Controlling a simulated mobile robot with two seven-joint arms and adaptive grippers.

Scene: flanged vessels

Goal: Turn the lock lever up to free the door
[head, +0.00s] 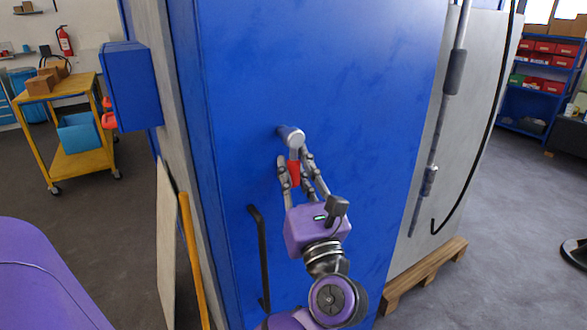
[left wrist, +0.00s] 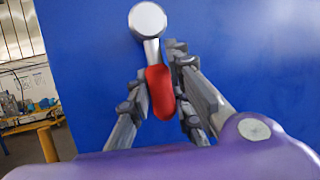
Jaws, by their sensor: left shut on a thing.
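The lock lever has a round metal hub (head: 291,136) on the blue door (head: 330,70) and a red grip (head: 294,173) hanging down from it. In the left wrist view the red grip (left wrist: 160,90) points almost straight down below the grey hub (left wrist: 147,20). My left gripper (head: 297,170) is shut on the red grip, with its fingers on either side. It also shows in the left wrist view (left wrist: 160,85). A black door handle (head: 262,255) is below and to the left of the lever. My right gripper is not in view.
A blue box (head: 130,85) sticks out at the left of the door. A wooden board and a yellow post (head: 192,255) stand near the door's left edge. A yellow cart (head: 88,140) is further left. A wooden pallet (head: 425,275) lies at the right.

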